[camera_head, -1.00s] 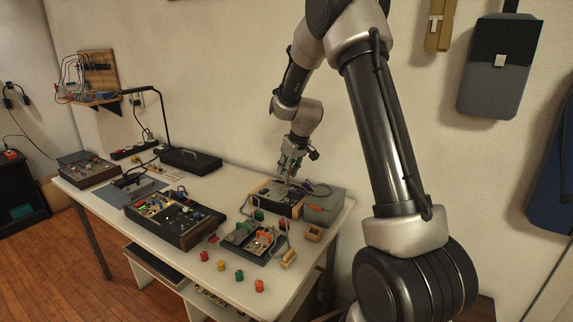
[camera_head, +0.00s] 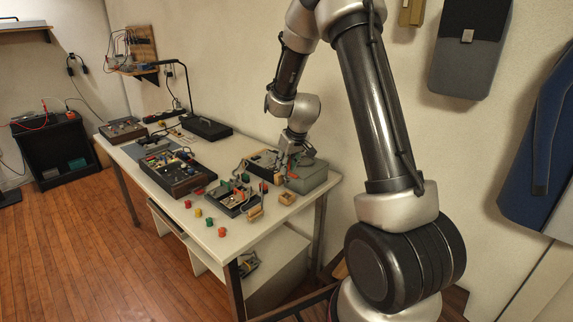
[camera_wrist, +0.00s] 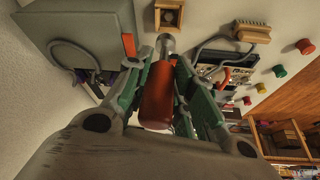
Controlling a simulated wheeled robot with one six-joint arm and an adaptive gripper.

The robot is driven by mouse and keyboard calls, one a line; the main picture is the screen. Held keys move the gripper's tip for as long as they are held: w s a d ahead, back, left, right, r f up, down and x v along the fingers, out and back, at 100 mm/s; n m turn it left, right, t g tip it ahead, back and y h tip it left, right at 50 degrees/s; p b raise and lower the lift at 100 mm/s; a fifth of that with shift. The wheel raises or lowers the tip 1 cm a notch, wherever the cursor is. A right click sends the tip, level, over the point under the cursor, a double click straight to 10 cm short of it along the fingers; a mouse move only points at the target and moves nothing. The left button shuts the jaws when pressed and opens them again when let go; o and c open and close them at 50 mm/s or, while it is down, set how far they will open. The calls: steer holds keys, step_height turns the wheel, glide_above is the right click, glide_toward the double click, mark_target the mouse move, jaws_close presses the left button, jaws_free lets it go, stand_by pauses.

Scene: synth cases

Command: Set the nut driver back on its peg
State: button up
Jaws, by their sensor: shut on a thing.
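The nut driver (camera_wrist: 158,95) has an orange-red handle and a short grey metal shaft. In the wrist view my gripper (camera_wrist: 162,78) is shut on its handle, with one green finger on each side. The shaft points toward the top of the picture, toward a small wooden block with a square recess (camera_wrist: 168,14). In the head view my gripper (camera_head: 284,159) is low over the right end of the bench, beside the grey box; the driver is too small to make out clearly there. I cannot pick out a peg with certainty in either view.
The grey box (camera_head: 308,177) stands close to my gripper, with an orange-red tab (camera_wrist: 129,45). A tray with coloured parts and cables (camera_head: 236,196) lies in front. Several coloured knobs (camera_head: 209,222) stand along the bench's front edge. A wooden comb-like block (camera_wrist: 251,31) is nearby.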

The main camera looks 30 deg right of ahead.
mark_target(288, 176)
steer(key=shift+f, duration=0.1)
stand_by(0.3)
steer(key=shift+f, duration=2.8)
steer(key=shift+f, duration=1)
steer(key=o, duration=1.1)
steer(key=shift+c, duration=0.2)
steer(key=v, duration=1.2)
